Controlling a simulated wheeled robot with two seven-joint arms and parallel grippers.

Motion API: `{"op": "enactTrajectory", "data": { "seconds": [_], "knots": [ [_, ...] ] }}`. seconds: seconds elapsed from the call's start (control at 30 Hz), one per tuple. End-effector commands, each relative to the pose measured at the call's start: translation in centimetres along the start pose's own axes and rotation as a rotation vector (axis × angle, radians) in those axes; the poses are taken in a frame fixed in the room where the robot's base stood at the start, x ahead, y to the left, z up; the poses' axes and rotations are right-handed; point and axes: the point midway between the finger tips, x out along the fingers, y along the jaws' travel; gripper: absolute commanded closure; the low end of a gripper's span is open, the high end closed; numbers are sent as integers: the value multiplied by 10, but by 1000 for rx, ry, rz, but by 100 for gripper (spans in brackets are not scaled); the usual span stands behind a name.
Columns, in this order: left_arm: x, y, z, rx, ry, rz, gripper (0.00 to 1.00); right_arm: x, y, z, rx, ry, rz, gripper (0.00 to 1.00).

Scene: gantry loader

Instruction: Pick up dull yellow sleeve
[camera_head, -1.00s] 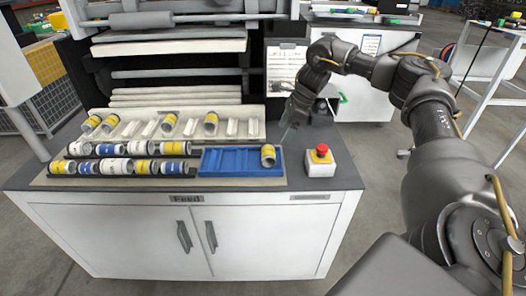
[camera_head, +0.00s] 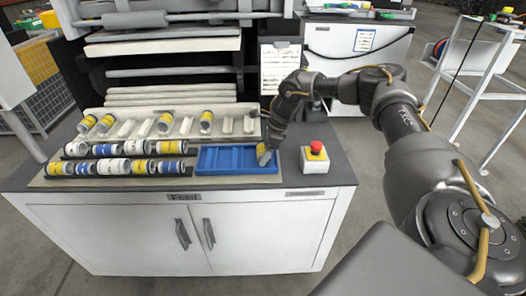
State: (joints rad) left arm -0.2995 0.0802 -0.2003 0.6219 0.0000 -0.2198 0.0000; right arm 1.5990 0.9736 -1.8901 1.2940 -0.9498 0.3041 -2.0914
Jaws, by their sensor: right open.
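A dull yellow sleeve (camera_head: 262,152) stands in the right end of the blue tray (camera_head: 222,171), partly hidden by my right gripper. My right gripper (camera_head: 266,156) comes down from above and behind onto the sleeve, with its fingers at the sleeve's right side. It is open; whether the fingers touch the sleeve cannot be told. More yellow, white and blue sleeves (camera_head: 139,147) lie in two dark racks left of the tray. A few yellowish sleeves (camera_head: 165,121) rest on the pale slotted rack (camera_head: 237,112) behind. My left gripper is not in view.
A white box with a red button (camera_head: 315,150) stands just right of the tray. A clipboard with a sheet (camera_head: 279,68) hangs upright behind my right gripper. The grey worktop right of the box is clear.

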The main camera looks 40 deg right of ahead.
Motion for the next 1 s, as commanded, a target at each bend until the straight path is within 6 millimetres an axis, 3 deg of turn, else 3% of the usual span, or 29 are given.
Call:
{"op": "enactTrajectory", "data": {
  "seconds": [0.27, 0.63, 1.0],
  "knots": [
    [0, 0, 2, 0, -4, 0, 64, 4, 0, 0, 0, 0, 0, 15],
    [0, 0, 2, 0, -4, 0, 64, 3, 0, 1, -1, -2, -1, 60],
    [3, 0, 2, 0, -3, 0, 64, -3, -1, 4, -1, -4, -3, 60]
  ]
}}
